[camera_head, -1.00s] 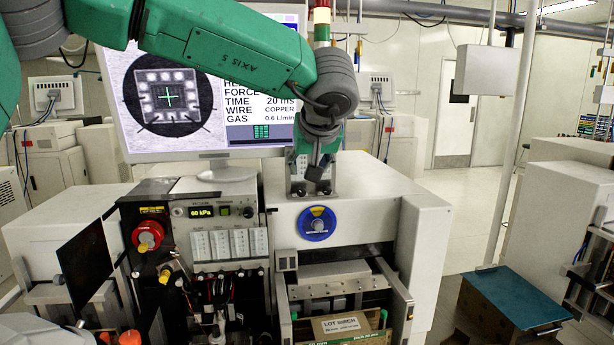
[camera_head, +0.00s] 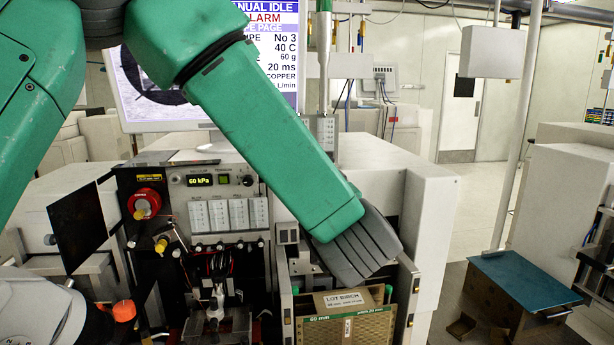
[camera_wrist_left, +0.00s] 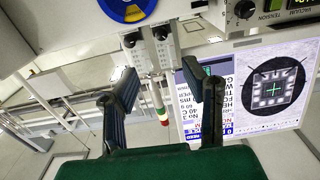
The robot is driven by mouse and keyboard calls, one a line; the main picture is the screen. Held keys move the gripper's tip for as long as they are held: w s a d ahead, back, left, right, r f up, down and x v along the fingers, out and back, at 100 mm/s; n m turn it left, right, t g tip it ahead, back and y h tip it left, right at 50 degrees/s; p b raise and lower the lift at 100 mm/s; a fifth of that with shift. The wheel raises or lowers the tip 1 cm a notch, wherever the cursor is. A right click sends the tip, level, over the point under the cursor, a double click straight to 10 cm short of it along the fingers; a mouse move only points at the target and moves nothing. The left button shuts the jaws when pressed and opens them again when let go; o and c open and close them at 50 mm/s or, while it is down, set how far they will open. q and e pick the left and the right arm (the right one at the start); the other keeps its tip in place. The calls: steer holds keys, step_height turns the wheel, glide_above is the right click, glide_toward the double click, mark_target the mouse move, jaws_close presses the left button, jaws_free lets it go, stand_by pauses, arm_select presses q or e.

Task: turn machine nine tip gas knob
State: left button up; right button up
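Two small black knobs, a left one (camera_wrist_left: 130,40) and a right one (camera_wrist_left: 160,33), sit on narrow white flow gauges in the left wrist view, which looks upside down. I cannot read which is the tip gas knob. My left gripper (camera_wrist_left: 162,72) is open, its two dark fingers apart and nothing held. The gauges show beyond and between the fingers, with no contact visible. In the head view my green left arm covers the gripper and most of this area; one white gauge (camera_head: 325,130) shows beside the arm. My right gripper is not in view.
The monitor (camera_head: 262,50) stands behind my arm. A blue round dial (camera_wrist_left: 126,8) is near the knobs in the wrist view. A red knob (camera_head: 145,203) and a 60 kPa display (camera_head: 200,180) are on the left panel. A cardboard box (camera_head: 343,302) sits below my arm.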

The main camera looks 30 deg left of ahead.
arm_select(q)
steer(key=p+x, duration=0.3)
steer(key=x, duration=1)
steer(key=shift+w+r, duration=0.15)
steer(key=shift+w, duration=0.2)
steer(key=shift+a, duration=0.15)
jaws_close()
steer(key=shift+s+a, duration=0.1)
steer(key=shift+a, duration=0.05)
